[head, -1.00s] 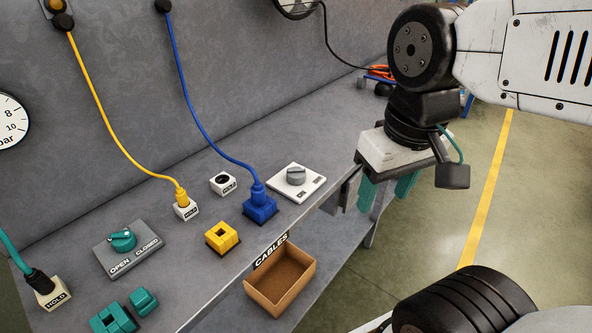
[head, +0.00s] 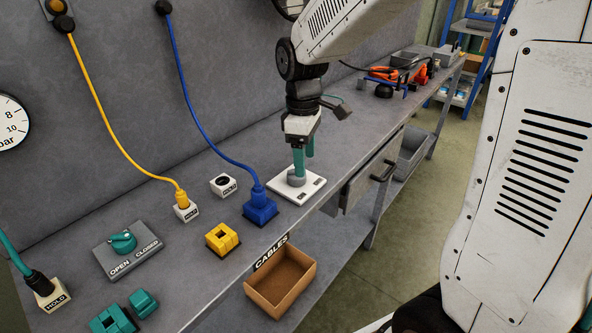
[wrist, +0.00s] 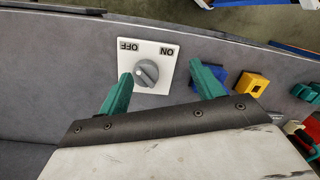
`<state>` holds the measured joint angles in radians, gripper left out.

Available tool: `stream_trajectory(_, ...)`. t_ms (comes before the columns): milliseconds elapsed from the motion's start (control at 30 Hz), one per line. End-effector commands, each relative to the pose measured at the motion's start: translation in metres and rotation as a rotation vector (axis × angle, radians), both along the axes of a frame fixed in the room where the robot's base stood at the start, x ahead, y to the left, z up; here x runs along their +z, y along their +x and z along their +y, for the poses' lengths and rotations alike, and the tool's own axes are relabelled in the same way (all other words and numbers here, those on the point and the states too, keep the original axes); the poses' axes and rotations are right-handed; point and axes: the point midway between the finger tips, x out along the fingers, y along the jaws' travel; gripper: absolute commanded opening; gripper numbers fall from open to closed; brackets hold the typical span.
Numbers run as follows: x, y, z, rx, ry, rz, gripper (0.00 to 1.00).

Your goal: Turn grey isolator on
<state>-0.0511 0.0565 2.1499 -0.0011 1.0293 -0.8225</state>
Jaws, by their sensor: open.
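The grey isolator knob (head: 295,181) sits on a white square plate (head: 313,187) on the bench. In the wrist view the knob (wrist: 146,72) shows whole, with OFF and ON printed upside down along the plate's (wrist: 160,86) far edge. Its ridge looks slanted; I cannot tell which label it points to. My gripper (head: 305,164) points down over the isolator, its green fingers apart and empty. In the wrist view the gripper's (wrist: 161,73) left finger is near the knob and the right finger is beyond the plate's right edge. A finger partly hides the knob in the head view; contact is unclear.
A blue plug block (head: 260,207) with its cable stands close left of the plate. A yellow block (head: 222,238), white holders and a teal OPEN/CLOSED valve (head: 123,240) lie farther left. A cardboard cable box (head: 280,286) sits below the bench edge. Tools lie at the back right.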

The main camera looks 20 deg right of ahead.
Motion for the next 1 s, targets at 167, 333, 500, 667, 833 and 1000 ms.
stream_trajectory(167, 0.005, 0.036, 0.003, 0.264, 0.020, -0.074, 0.66)
stream_trajectory(333, 0.005, 0.041, 0.003, 0.388, 0.024, -0.092, 0.66)
stream_trajectory(500, -0.012, 0.040, 0.003, 0.402, 0.026, -0.089, 0.66)
stream_trajectory(667, -0.039, 0.039, 0.003, 0.400, 0.025, -0.088, 0.66)
stream_trajectory(833, -0.062, 0.040, 0.003, 0.399, 0.025, -0.089, 0.66)
stream_trajectory(1000, -0.071, 0.040, 0.003, 0.398, 0.024, -0.092, 0.66)
